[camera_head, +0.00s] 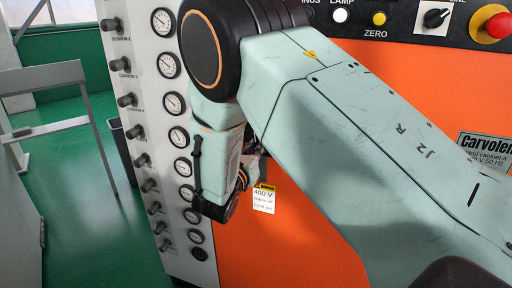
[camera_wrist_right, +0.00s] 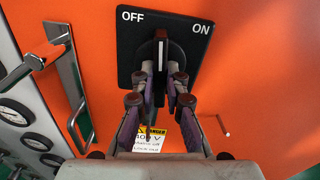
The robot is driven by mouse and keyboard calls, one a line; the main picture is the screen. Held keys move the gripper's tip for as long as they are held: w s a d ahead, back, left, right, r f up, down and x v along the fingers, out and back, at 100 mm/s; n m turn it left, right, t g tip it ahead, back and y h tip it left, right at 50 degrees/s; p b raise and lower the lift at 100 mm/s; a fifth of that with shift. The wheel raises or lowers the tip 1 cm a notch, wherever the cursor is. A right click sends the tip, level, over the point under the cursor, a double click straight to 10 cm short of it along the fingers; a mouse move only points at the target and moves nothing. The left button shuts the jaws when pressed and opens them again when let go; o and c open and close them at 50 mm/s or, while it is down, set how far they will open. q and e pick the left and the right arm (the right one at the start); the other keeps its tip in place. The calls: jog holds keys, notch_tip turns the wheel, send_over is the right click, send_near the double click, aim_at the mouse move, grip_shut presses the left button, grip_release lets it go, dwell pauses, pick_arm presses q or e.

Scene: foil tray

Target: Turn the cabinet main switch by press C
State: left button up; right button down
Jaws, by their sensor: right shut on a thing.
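The cabinet main switch shows in the right wrist view as a black plate (camera_wrist_right: 187,62) with OFF at upper left and ON at right. Its dark handle (camera_wrist_right: 160,47) stands upright in the picture, its end between the two words. My right gripper (camera_wrist_right: 160,74) is shut on the handle, one finger on each side. In the head view my right arm hides the switch, and only a little of the right gripper (camera_head: 251,163) shows beside the wrist. My left gripper is not in view.
The orange cabinet front carries a warning label (camera_head: 264,199) below the gripper. A metal pull handle (camera_wrist_right: 62,88) is left of the switch and a thin peg (camera_wrist_right: 224,127) lower right. A gauge panel (camera_head: 143,85) is left; a red emergency button (camera_head: 497,24) is upper right.

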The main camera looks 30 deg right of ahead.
dwell(0.4)
jog(key=shift+d+r+n+p, duration=0.1)
jog(key=shift+n+p, duration=0.9)
jog(key=shift+n, duration=2.6)
jog(key=c, duration=1.4)
grip_release()
jog(key=shift+d, duration=0.15)
jog(key=shift+a, duration=0.2)
